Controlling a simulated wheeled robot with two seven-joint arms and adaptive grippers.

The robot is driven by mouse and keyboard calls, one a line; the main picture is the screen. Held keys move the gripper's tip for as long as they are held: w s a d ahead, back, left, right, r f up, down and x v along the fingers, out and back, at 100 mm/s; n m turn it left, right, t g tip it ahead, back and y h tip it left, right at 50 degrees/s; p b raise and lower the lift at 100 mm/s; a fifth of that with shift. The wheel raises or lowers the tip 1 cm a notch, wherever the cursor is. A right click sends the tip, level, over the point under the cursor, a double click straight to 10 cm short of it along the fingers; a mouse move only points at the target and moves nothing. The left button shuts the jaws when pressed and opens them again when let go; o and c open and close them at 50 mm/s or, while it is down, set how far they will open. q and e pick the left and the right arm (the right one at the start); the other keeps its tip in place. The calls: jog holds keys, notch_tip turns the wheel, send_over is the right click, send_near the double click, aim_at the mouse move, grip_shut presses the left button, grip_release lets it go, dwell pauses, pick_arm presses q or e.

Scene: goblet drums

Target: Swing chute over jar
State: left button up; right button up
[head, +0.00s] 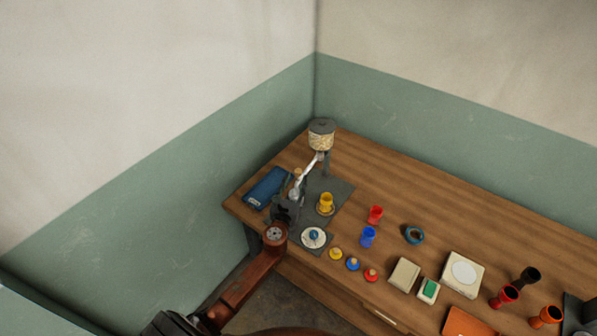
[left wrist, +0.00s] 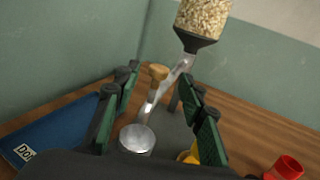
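The metal chute (head: 308,170) slopes down from the grain-filled hopper (head: 321,136) on its stand. In the left wrist view the chute (left wrist: 170,85) carries a wooden knob (left wrist: 158,71), and its round metal lower end (left wrist: 137,138) points toward me. The yellow jar (head: 326,201) stands upright on the dark base plate, right of the chute's lower end and apart from it. In the left wrist view the jar (left wrist: 187,156) is mostly hidden by a finger. My left gripper (head: 290,205) is open, with the knob and chute showing between its fingers; contact is not visible. My right gripper is not in view.
A blue booklet (head: 266,187) lies left of the stand. Red (head: 375,214) and blue (head: 367,236) cups stand to the right. A white dial with a blue knob (head: 314,236) and several coloured knobs line the front. Walls close off the back corner.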

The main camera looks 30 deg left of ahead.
aim_at(298, 173)
pick_arm(q)
jog(key=shift+b+x, duration=0.35)
jog(key=shift+x, duration=2.4)
jog(key=shift+c, duration=0.4)
grip_shut()
